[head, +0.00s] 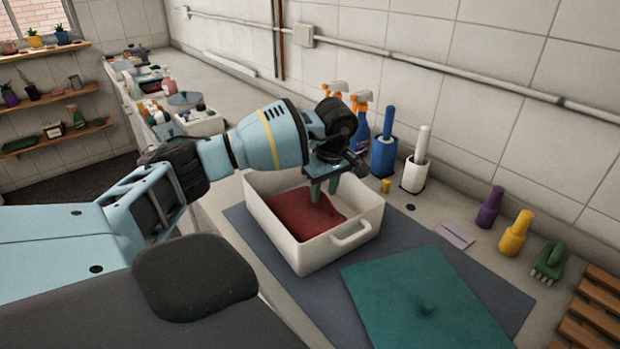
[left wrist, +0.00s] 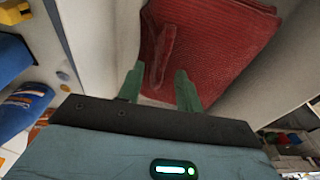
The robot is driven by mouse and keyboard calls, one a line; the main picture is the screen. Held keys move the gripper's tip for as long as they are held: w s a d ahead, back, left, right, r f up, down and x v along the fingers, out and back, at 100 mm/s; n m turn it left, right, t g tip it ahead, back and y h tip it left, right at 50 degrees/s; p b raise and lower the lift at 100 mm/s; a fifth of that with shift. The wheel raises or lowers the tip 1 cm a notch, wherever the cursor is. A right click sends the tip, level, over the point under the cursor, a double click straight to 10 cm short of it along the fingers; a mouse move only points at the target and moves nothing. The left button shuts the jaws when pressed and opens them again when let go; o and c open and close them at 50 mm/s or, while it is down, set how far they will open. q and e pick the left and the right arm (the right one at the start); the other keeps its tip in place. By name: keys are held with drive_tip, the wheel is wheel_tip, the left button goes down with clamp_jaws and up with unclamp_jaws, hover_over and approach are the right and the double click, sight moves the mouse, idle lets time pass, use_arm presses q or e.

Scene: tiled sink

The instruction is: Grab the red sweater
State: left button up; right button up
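The red sweater (head: 302,212) lies folded inside a white basin (head: 330,249) with a side handle. In the left wrist view the sweater (left wrist: 215,45) fills the upper middle, with one narrow raised fold near the fingers. My left gripper (head: 324,190) points down over the basin, above the sweater. In the left wrist view its two green fingers (left wrist: 158,88) are apart with nothing clearly held between them. I cannot tell whether the fingertips touch the cloth. My right gripper is not in view.
A teal cloth (head: 425,302) lies on a dark mat (head: 480,275) right of the basin. Spray bottles (head: 360,125) and brush holders (head: 384,153) stand behind it by the wall. Purple (head: 489,208) and yellow (head: 515,234) bottles and a wooden rack (head: 597,318) are at the right.

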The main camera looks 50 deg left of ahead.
use_arm(q)
drive_tip(key=shift+f, duration=0.15)
clamp_jaws()
idle(0.4)
